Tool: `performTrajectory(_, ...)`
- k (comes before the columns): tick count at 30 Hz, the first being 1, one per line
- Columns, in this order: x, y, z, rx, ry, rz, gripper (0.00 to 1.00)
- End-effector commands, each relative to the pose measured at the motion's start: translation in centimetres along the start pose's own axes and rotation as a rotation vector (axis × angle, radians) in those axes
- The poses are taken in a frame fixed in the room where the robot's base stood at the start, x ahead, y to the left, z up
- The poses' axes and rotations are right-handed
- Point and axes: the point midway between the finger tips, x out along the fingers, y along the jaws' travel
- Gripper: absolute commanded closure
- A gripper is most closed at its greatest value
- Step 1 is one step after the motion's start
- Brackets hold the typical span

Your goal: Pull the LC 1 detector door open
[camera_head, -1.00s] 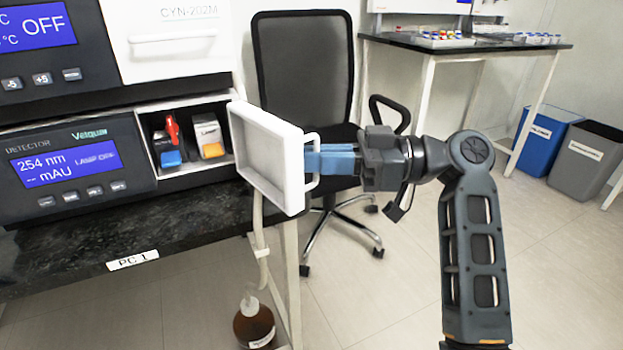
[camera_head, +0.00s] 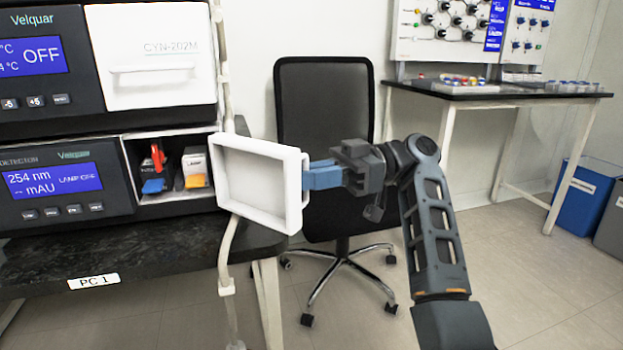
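The detector (camera_head: 62,185) with a blue display reading 254 nm sits on the dark bench at left. Its white door (camera_head: 262,180) stands swung out from the open compartment, its hollow inner side facing me. The open compartment shows a red-levered part with a blue tab (camera_head: 155,172) and a part with an orange tab (camera_head: 195,168). The bench label (camera_head: 93,281) reads PC 1.
A black office chair (camera_head: 325,105) stands right behind the door and my gripper. A white CYN-202M unit (camera_head: 150,55) sits above the detector. A side table (camera_head: 500,95) and a blue bin (camera_head: 582,190) are at right. Floor is open at right.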

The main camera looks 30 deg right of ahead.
Motion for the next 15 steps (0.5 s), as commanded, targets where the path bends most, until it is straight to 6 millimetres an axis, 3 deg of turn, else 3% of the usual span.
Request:
performTrajectory(10, 0.22, 0.64, -0.18, 0.004, 0.002, 0.016, 1.0)
performTrajectory(11, 0.21, 0.63, -0.18, 0.004, 0.002, 0.016, 0.83)
performTrajectory(15, 0.12, 0.58, -0.17, 0.004, 0.004, 0.017, 0.69)
